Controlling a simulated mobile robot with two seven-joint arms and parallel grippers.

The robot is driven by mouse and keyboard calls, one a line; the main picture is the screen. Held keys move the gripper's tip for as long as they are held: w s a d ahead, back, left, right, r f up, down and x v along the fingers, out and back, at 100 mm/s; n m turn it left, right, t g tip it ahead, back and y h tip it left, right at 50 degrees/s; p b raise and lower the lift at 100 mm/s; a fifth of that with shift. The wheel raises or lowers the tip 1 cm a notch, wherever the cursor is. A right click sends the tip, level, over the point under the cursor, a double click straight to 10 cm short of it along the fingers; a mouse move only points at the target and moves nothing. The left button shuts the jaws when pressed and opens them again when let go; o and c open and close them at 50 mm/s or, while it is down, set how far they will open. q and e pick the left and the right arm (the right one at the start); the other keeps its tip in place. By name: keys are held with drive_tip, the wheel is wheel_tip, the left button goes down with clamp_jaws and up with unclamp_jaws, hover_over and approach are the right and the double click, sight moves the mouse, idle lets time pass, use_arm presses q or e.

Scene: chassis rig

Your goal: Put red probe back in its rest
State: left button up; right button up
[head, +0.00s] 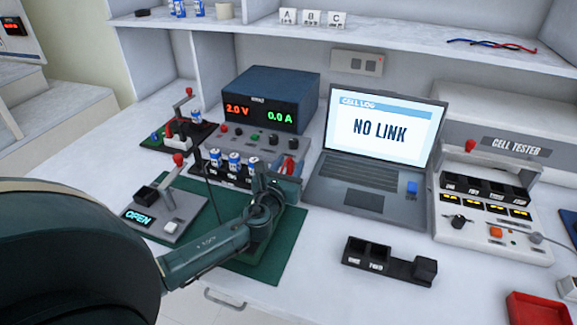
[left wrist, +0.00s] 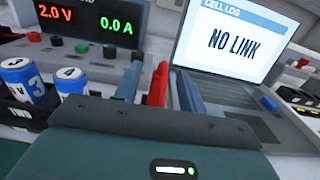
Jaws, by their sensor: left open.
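The red probe (head: 292,167) stands near the right end of the grey panel below the power supply. In the left wrist view the red probe (left wrist: 158,86) shows as a red upright shape between my two blue-grey fingers. My left gripper (head: 286,175) is open around it, and I cannot tell whether a finger touches it. The probe's lower part is hidden behind the hand. I cannot make out its rest. My right gripper is not in view.
The power supply (head: 268,97) stands behind, with blue cells (head: 234,160) in a black holder to the left. The laptop (head: 372,150) reads NO LINK at right. A black two-slot tray (head: 388,265) stands in front. The cell tester (head: 490,210) is far right.

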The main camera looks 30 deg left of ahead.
use_arm(q)
drive_tip(key=shift+s+d+f, duration=0.1)
drive_tip(key=shift+s+d, duration=0.1)
drive_tip(key=shift+s, duration=0.45)
drive_tip(key=shift+v, duration=3.15)
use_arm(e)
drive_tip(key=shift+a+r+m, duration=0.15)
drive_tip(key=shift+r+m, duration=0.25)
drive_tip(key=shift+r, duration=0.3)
